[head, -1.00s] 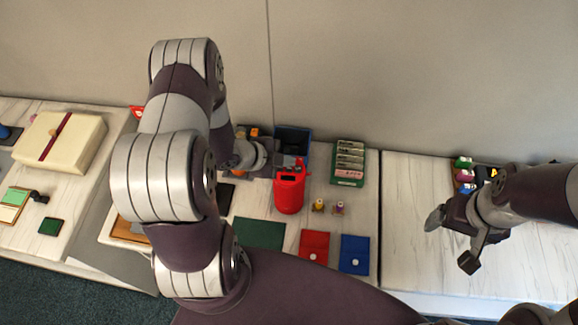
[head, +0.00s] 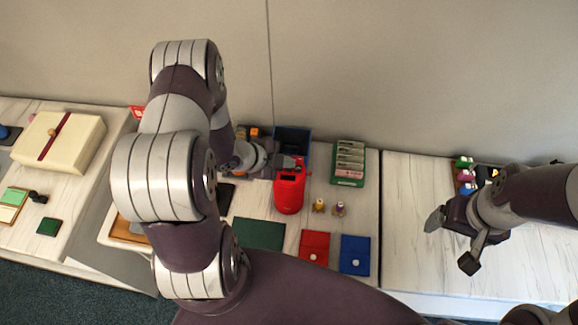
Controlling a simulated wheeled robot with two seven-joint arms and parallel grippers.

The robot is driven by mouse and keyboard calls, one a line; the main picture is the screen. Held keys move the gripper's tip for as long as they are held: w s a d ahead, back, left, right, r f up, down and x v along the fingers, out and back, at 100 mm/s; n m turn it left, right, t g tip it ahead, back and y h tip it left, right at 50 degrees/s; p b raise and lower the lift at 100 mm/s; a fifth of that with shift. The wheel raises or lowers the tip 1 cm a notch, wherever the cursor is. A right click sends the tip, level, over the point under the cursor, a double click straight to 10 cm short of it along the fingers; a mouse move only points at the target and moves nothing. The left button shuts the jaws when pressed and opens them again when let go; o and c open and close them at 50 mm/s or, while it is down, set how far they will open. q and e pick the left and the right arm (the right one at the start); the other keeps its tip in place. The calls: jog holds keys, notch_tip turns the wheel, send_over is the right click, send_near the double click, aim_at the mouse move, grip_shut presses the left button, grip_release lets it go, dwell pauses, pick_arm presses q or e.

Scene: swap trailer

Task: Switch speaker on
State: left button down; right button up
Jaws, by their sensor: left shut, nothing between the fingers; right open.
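The red object with a dark panel (head: 289,193) looks like the speaker; it stands on the middle table. My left gripper (head: 294,163) is shut and empty, reaching in from the left at the top of the red speaker. I cannot tell whether its tips touch the speaker. The speaker's top and any switch there are partly hidden by the gripper. My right gripper (head: 452,242) is open and empty above the right table, well away from the speaker.
A blue bin (head: 293,138) stands behind the speaker, and a green box (head: 347,163) stands to its right. Two small figures (head: 329,207) are close on the right. A red pouch (head: 314,246) and a blue pouch (head: 355,254) lie in front. The right table (head: 405,190) is mostly clear.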

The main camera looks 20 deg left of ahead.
aim_at(286, 170)
pick_arm(q)
jog(key=shift+f+b, duration=0.3)
dwell(0.6)
jog(key=shift+r+p, duration=0.7)
jog(key=shift+r, duration=0.05)
notch_tip(286, 170, up, 5)
jog(key=p, duration=0.4)
jog(key=shift+r+p, duration=0.1)
jog(key=shift+p, duration=0.3)
